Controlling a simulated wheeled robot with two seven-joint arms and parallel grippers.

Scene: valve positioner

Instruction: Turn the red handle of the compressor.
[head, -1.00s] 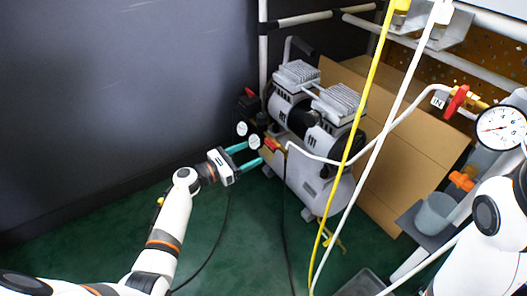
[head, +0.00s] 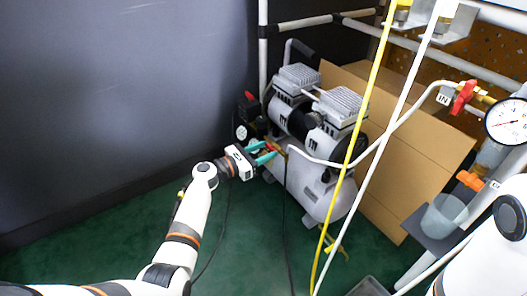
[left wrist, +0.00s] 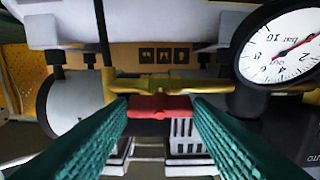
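The compressor (head: 318,184) stands on the green floor, grey-white with two finned heads. Its red handle (left wrist: 160,106) sits on a brass fitting (left wrist: 165,84) in the left wrist view, and shows small in the head view (head: 269,147). My left gripper (head: 272,153) is open, with green fingers pointing at the compressor. In the left wrist view its fingers (left wrist: 160,120) lie to either side of the red handle, apart, with the handle between their tips. Whether they touch it I cannot tell. My right gripper is out of view; only part of my right arm shows at the right edge.
Yellow (head: 345,187) and white (head: 366,190) hoses hang in front of the compressor. A cardboard sheet (head: 415,140) stands behind it. Floor at left is clear.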

